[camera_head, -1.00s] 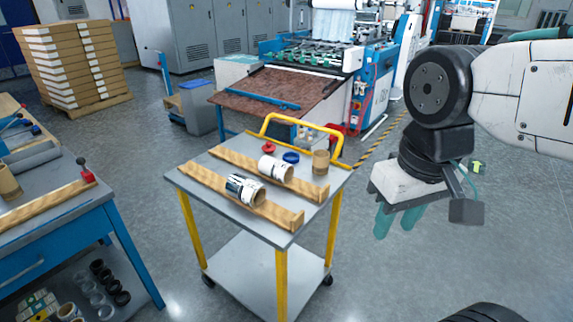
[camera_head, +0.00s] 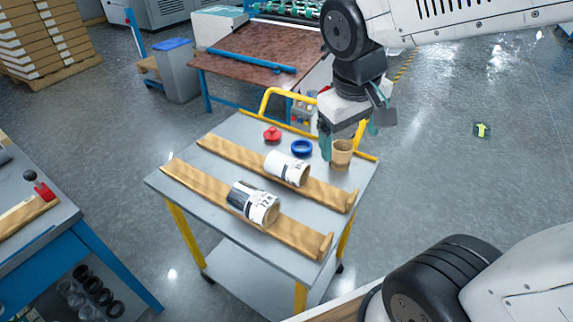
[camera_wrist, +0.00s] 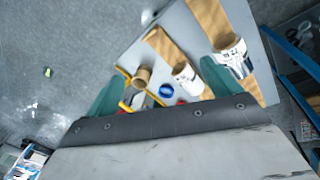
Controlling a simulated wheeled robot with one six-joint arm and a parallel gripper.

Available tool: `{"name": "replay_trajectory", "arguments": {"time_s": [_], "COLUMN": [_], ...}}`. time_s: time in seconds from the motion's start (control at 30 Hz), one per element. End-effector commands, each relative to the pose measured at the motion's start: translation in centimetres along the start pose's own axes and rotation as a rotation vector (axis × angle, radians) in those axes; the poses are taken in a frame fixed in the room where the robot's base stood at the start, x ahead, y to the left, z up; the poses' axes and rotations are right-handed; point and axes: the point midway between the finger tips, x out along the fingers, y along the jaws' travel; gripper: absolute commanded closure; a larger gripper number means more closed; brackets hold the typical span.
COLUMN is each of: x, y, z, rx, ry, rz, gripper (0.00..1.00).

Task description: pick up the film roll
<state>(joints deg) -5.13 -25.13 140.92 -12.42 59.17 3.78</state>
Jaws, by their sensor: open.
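Two film rolls with white printed labels lie on wooden cradle boards on a grey trolley top. The farther film roll (camera_head: 287,168) lies on the back board and shows in the wrist view (camera_wrist: 187,79). I cannot tell which is meant. My gripper (camera_head: 350,135) is open and empty, above the trolley's far right corner, apart from both rolls. Its green fingers frame the trolley items in the wrist view (camera_wrist: 161,72).
A brown core (camera_head: 342,152) stands close by the gripper. A blue ring (camera_head: 301,148) and a red knobbed piece (camera_head: 272,134) sit at the trolley's back. A yellow handle (camera_head: 268,100) rises behind. A blue bench (camera_head: 50,245) stands left.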

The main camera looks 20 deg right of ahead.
Motion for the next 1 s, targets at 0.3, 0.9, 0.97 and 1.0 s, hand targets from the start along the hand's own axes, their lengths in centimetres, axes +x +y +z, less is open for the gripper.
{"name": "replay_trajectory", "arguments": {"time_s": [0.3,0.9,0.97,1.0], "x": [9.0,18.9,19.6,20.1], "y": [-2.9,-7.1,-7.0,-6.9], "z": [-12.2,-18.1,-18.1,-18.1], "rx": [-0.288,-0.500,-0.499,-0.499], "ry": [0.021,0.055,0.055,0.054], "rz": [0.147,0.177,0.176,0.176], "gripper": [0.11,0.11,0.11,0.11]}}
